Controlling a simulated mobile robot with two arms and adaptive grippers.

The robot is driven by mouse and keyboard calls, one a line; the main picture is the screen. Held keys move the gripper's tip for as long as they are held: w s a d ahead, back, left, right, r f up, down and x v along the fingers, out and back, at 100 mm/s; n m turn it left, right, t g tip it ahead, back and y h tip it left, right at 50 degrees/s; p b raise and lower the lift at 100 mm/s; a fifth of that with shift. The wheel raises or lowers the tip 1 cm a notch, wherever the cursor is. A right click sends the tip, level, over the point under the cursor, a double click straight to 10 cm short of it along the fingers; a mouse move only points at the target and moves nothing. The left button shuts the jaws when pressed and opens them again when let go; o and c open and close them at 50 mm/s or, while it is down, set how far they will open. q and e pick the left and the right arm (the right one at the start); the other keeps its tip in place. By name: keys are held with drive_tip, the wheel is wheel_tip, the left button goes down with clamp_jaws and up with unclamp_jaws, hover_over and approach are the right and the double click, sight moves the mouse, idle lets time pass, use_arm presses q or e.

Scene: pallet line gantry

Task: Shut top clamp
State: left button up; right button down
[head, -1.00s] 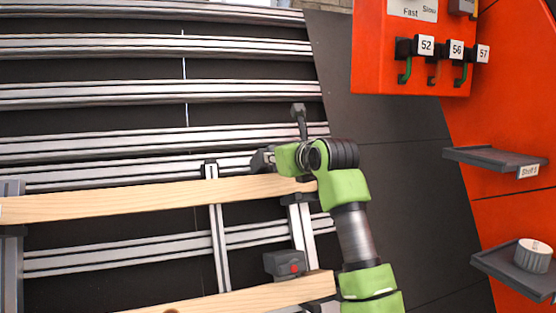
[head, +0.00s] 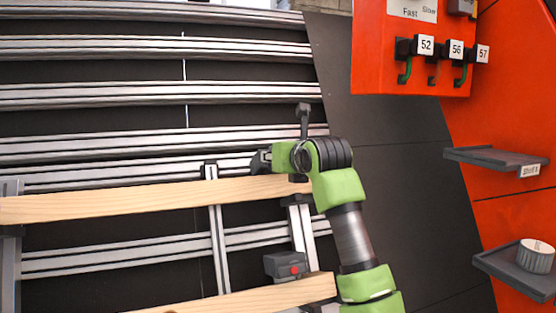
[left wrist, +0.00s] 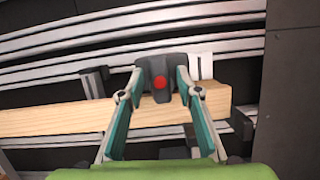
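The top clamp (left wrist: 152,66) is a dark grey block with a red button, by the upper wooden beam (left wrist: 60,118) near its right end. The upper beam also shows in the head view (head: 130,199). My left gripper (left wrist: 160,74) is open, with one finger on each side of the clamp; whether the fingertips touch it I cannot tell. In the head view my left gripper (head: 262,160) is just above the beam, and the wrist hides much of the clamp. My right gripper is not in view.
A lower clamp (head: 284,264) with a red button sits above a lower wooden beam (head: 240,300). Grey rails (head: 100,93) cross the sloped dark panel. At right, an orange panel (head: 495,215) carries hooks with number tags and small shelves (head: 495,158), one holding a white roll (head: 536,255).

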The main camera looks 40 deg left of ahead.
use_arm(q)
drive_tip(key=s+d+r, duration=0.3)
drive_tip(key=d+r, duration=0.1)
drive_tip(key=d, duration=0.3)
drive_tip(key=shift+s+b, duration=0.25)
drive_tip(key=shift+b, duration=0.05)
